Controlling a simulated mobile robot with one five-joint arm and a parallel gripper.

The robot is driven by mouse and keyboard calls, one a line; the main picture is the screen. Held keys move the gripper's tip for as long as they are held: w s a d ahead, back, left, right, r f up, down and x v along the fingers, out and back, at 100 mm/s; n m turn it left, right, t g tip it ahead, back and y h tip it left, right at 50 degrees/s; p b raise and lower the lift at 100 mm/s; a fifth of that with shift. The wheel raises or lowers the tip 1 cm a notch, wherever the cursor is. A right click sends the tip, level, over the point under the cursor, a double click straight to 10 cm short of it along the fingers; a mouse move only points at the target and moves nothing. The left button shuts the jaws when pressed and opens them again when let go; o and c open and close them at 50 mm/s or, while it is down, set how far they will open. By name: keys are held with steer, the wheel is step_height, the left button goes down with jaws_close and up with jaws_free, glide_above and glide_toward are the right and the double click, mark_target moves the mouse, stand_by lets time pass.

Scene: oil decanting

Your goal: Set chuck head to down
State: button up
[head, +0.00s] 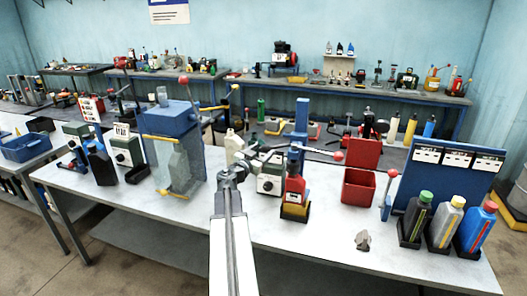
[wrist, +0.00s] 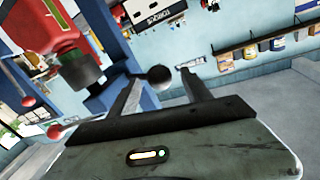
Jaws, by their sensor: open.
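The chuck head, a red body with a dark grey round chuck (wrist: 82,72) below it, shows at the upper left of the wrist view beside a blue column. In the head view the blue column (head: 301,115) stands at the middle of the bench, but I cannot clearly make out the chuck there. A black ball knob (wrist: 160,77) shows between my finger tips in the wrist view; I cannot tell whether it is touched. My gripper (wrist: 158,80) is open. In the head view my gripper (head: 258,152) is small, left of the blue column.
A red bottle (head: 294,190) stands close to the right of my gripper. A lever with a red ball (head: 337,155) sticks out beyond it. A red bin (head: 358,190) and capped bottles (head: 415,215) stand further right. The bench front (head: 215,222) is mostly clear.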

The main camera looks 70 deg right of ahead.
steer(key=w+a, duration=0.1)
steer(key=a, duration=0.5)
steer(key=shift+a, duration=0.35)
